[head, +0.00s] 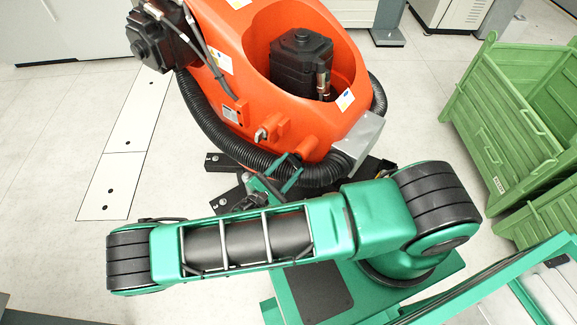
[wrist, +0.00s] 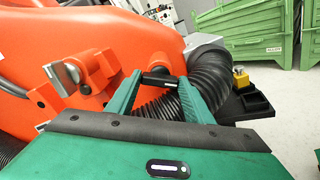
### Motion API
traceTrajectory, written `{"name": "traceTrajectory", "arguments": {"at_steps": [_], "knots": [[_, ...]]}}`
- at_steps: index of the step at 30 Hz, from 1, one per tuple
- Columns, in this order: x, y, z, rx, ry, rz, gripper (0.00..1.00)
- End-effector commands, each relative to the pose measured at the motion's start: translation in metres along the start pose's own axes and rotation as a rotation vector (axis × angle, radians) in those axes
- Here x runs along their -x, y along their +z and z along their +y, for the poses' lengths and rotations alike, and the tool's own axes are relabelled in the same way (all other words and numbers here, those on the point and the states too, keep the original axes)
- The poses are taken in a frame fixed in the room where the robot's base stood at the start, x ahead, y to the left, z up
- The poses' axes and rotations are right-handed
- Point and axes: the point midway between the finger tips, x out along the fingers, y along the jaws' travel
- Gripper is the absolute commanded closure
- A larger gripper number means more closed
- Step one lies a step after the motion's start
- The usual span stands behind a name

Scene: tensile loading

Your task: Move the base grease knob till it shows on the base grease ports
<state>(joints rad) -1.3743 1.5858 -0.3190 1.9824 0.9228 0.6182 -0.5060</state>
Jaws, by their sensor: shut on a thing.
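My gripper (wrist: 161,77) has its two green fingers on either side of a short black cylinder, which I take to be the base grease knob (wrist: 158,81). The cylinder spans the gap between the fingertips in the wrist view, right beside the orange robot base. In the head view my gripper (head: 278,178) is low in front of the orange robot (head: 285,120), and the knob is too small to make out. I cannot pick out the base grease ports with certainty. An orange boss (wrist: 86,88) and a silver bracket (wrist: 64,76) stand out left of the fingers.
A thick black corrugated hose (wrist: 208,85) runs just behind and right of the fingers; it also curves around the orange robot in the head view (head: 215,125). Dark base feet and a yellow block (wrist: 241,77) lie to the right. Green crates (head: 515,130) stand at right. Floor is clear at left.

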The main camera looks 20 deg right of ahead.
Motion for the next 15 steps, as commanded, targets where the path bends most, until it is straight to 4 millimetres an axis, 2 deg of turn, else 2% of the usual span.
{"name": "traceTrajectory", "arguments": {"at_steps": [7, 8, 9, 15], "knots": [[0.0004, -0.0002, -0.0001, -0.002, 0.0, 0.0, 0.76], [0.0004, -0.0002, 0.0, -0.002, 0.0, 0.001, 0.46], [0.0004, -0.0002, -0.0001, -0.002, 0.0, 0.001, 0.36], [0.0002, -0.0001, -0.0001, -0.001, 0.0, 0.0, 0.34]]}}
